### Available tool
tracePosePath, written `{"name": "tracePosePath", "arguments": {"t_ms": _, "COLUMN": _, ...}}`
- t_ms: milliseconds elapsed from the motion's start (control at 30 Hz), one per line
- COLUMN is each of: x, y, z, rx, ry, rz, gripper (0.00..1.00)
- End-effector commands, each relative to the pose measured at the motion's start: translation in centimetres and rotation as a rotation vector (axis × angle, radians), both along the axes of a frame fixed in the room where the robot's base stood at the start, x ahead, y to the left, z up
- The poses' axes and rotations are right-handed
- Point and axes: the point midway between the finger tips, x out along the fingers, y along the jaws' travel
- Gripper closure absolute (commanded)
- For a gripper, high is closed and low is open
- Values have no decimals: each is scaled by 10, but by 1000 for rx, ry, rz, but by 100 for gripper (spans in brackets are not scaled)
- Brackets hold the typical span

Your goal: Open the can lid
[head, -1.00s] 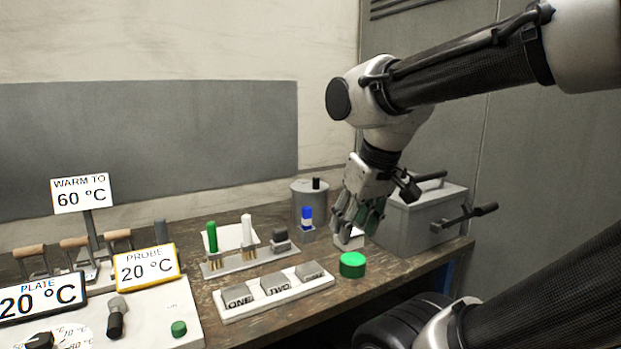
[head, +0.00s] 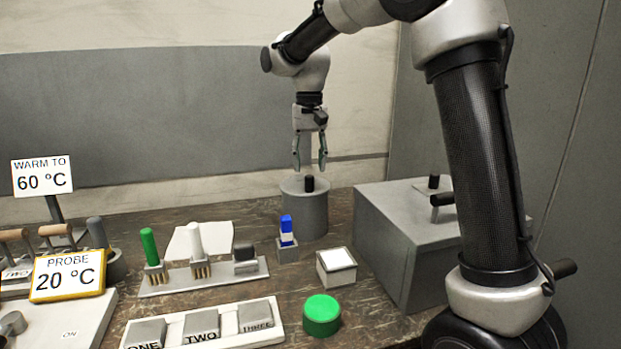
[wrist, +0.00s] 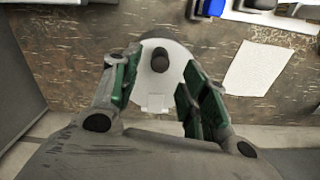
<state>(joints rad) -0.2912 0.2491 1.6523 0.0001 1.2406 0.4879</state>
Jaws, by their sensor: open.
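The can (head: 308,216) is a grey cylinder at the back of the bench, with a round lid (head: 292,186) on it. A black knob (head: 309,183) stands up from the lid. The lid looks closed. My gripper (head: 310,168) points down just above the can, with its fingers apart and nothing between them. In the wrist view, the pale lid (wrist: 177,80) and its dark knob (wrist: 160,59) show between the green-padded fingers of my gripper (wrist: 155,85). A small pale tab (wrist: 155,103) shows at the lid's near edge. I cannot tell whether any finger touches it.
A large grey box (head: 400,245) with black handles stands right of the can. A paper (head: 200,240) lies to the left.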

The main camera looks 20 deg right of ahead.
Motion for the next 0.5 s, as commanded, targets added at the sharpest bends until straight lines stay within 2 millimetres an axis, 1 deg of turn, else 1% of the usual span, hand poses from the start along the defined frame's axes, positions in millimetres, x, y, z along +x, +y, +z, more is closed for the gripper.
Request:
{"name": "tracePosePath", "arguments": {"t_ms": 33, "x": -1, "y": 0, "z": -10, "rx": -1, "ry": 4, "rz": 0, "gripper": 56}}
{"name": "tracePosePath", "arguments": {"t_ms": 100, "x": -1, "y": -1, "z": -22, "rx": -1, "ry": 3, "rz": 0, "gripper": 56}}
{"name": "tracePosePath", "arguments": {"t_ms": 233, "x": -1, "y": -1, "z": -40, "rx": -1, "ry": 2, "rz": 0, "gripper": 56}}
{"name": "tracePosePath", "arguments": {"t_ms": 367, "x": -1, "y": -1, "z": -51, "rx": -1, "ry": 1, "rz": 0, "gripper": 56}}
{"name": "tracePosePath", "arguments": {"t_ms": 500, "x": -1, "y": -1, "z": -53, "rx": 0, "ry": 0, "rz": 0, "gripper": 56}}
